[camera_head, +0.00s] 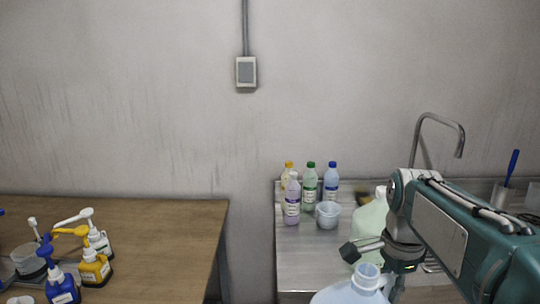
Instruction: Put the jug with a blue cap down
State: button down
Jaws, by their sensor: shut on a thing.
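A translucent pale-blue jug (345,293) with a light-blue top (369,270) shows at the bottom edge; its lower part is cut off by the frame. My gripper (378,256) is at this jug's upper part, shut on it, though the grip itself is partly hidden. I cannot tell from this view how high the jug's base is. A pale-green jug (371,226) stands behind my gripper on the metal counter (300,262), partly hidden by my arm.
A tap (440,120) rises behind my arm. A wooden table (170,225) with pump bottles (94,268) stands left, across a gap. The counter's front left is clear.

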jog(key=w+a+f+n, duration=0.2)
jog(key=w+f+n, duration=0.2)
jog(key=f, duration=0.6)
jog(key=w+a+f+n, duration=0.2)
jog(key=w+f+n, duration=0.3)
jog(key=f, duration=0.6)
jog(key=w+a+f+n, duration=0.2)
jog(key=w+f+n, duration=0.3)
jog(key=f, duration=0.6)
jog(key=shift+w+n, duration=0.25)
jog(key=shift+n, duration=0.85)
